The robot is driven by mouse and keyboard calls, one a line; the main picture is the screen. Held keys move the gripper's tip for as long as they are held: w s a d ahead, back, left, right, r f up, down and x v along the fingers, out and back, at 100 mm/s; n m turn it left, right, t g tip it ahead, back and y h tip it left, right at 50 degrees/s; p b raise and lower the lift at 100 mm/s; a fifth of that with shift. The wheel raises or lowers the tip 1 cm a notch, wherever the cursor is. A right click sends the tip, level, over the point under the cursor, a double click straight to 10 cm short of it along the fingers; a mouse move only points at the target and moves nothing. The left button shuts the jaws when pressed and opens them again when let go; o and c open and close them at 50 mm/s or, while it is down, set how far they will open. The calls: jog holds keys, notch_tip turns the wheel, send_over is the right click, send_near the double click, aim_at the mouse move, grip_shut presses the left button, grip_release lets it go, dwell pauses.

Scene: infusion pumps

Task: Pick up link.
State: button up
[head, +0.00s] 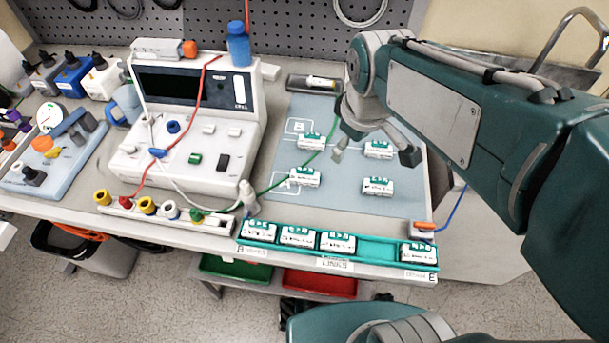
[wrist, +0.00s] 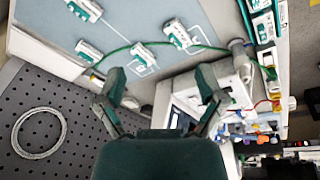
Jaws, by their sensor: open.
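Several white blocks with green tops, which look like the links, sit in a green tray (head: 380,249) at the bench's front edge. They include a left link (head: 259,231), one beside it (head: 297,236), a middle one (head: 337,242) and a right one (head: 418,252) beyond a gap. Similar blocks stand on the blue mat (head: 335,212), such as a block (head: 304,177) at front left and a block (head: 377,186) at front right. My gripper (head: 374,154) is open and empty over the mat's back part. Its spread fingers also show in the wrist view (wrist: 160,90).
A white pump device (head: 195,120) with red and green wires stands left of the mat. A green wire crosses the mat's left side. A blue bottle (head: 238,45) stands on the device. A coloured connector strip (head: 165,210) lies left of the tray.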

jog(key=w+a+f+n+g, duration=0.3)
jog(key=w+a+f+n, duration=0.4)
jog(key=a, duration=0.1)
send_over(310, 175)
jog(key=f, duration=0.5)
jog(key=shift+w+a+f, duration=0.2)
jog(key=shift+a+f, duration=0.05)
jog(key=shift+a, duration=0.15)
jog(key=f, duration=0.5)
jog(key=shift+s+d, duration=0.25)
jog(key=shift+d, duration=0.15)
grip_shut()
